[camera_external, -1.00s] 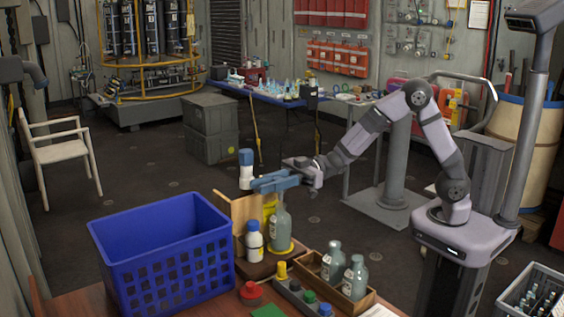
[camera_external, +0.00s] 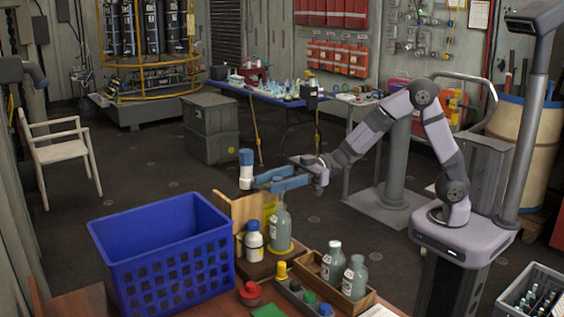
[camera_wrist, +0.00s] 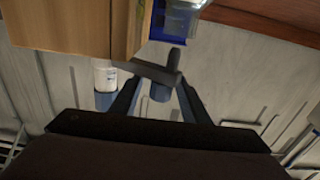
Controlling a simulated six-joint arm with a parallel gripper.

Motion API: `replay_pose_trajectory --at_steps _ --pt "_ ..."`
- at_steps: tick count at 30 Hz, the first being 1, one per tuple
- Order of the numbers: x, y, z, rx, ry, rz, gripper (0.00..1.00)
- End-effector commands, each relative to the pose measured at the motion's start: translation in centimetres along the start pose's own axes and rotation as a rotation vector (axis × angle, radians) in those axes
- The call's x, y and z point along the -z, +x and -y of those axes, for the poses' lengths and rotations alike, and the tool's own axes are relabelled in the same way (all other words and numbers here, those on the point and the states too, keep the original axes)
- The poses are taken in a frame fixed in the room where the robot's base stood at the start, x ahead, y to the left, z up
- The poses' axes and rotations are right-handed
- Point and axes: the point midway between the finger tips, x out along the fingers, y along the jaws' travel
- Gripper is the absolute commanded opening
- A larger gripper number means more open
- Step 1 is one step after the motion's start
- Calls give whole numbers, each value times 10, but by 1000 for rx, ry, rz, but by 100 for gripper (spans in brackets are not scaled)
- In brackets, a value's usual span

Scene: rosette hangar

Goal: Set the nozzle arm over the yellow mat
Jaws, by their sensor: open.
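A white cylinder with a blue top (camera_external: 246,168) stands above the wooden backboard (camera_external: 238,212). In the wrist view a white and blue cylinder (camera_wrist: 105,75) has a dark bar beside it, apparently the nozzle arm (camera_wrist: 155,72), with an upright dark knob. My gripper (camera_external: 262,183) is open beside the white cylinder, above a grey bottle. In the wrist view its fingertips (camera_wrist: 155,88) lie either side of the bar's knob end; contact cannot be told. The round yellow mat (camera_external: 291,247) is partly hidden under the grey bottle (camera_external: 280,228).
A blue crate (camera_external: 165,262) stands left of the wooden station. A white bottle with a blue cap (camera_external: 254,241) stands at the station. A wooden tray (camera_external: 353,304) with two grey bottles and a row of coloured caps (camera_external: 305,297) lie in front.

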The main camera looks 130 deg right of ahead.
Motion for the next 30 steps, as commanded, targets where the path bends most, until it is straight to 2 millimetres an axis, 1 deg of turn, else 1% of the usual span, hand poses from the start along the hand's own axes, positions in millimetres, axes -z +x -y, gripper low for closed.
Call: replay_pose_trajectory --at_steps 1,6,12,19,27,30 --pt "-1 -8 -1 -4 -1 0 42" --pt "-1 -32 -1 -4 -1 -1 42" --pt "0 -49 -1 -2 -2 -1 42" --pt "0 -52 0 1 -1 0 42" --pt "0 -51 0 0 -1 0 42" --pt "2 -48 1 -3 4 -3 42"
